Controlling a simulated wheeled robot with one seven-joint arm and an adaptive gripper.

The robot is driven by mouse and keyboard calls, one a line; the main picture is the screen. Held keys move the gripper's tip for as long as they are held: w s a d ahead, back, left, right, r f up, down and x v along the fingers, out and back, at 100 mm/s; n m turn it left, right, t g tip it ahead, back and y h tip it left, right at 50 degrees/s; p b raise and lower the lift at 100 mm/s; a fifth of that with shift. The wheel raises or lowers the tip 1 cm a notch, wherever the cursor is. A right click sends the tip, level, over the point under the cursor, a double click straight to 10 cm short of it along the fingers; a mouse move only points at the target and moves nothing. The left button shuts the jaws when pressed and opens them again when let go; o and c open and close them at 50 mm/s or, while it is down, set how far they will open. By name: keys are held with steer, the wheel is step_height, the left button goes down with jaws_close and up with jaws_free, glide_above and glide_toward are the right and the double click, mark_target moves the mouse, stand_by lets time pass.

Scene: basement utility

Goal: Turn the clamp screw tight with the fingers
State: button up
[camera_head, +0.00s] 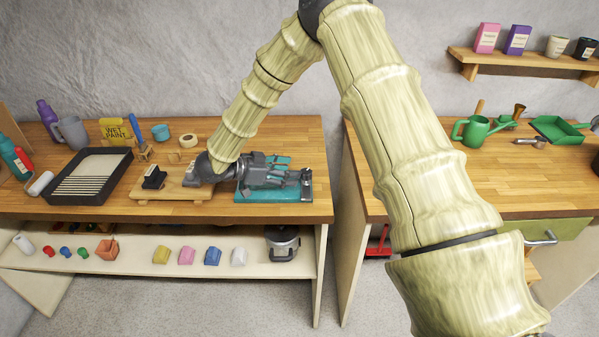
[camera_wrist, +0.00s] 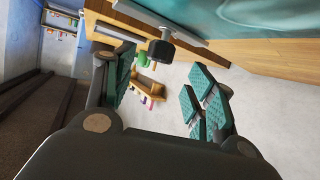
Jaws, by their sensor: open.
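A teal plate (camera_head: 245,197) lies on the left bench near its right front corner, with a dark metal clamp part (camera_head: 306,186) at its right end. My gripper (camera_head: 288,173) reaches over the plate from the left, its fingers pointing right toward that part. In the wrist view, the teal surface (camera_wrist: 275,18) fills the top right, and a dark round knob on a short stem, apparently the clamp screw (camera_wrist: 160,50), shows at the top middle. My gripper's teal-padded fingers (camera_wrist: 162,88) are apart, with nothing held between them. I cannot tell whether either finger touches the knob.
A wooden board (camera_head: 150,193) with a black block (camera_head: 154,177) lies left of the plate, under my wrist. A black tray (camera_head: 95,176) stands further left. A gap separates this bench from the right bench (camera_head: 490,190). A pot (camera_head: 283,242) stands on the shelf below.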

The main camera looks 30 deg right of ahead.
steer(key=shift+v, duration=2.4)
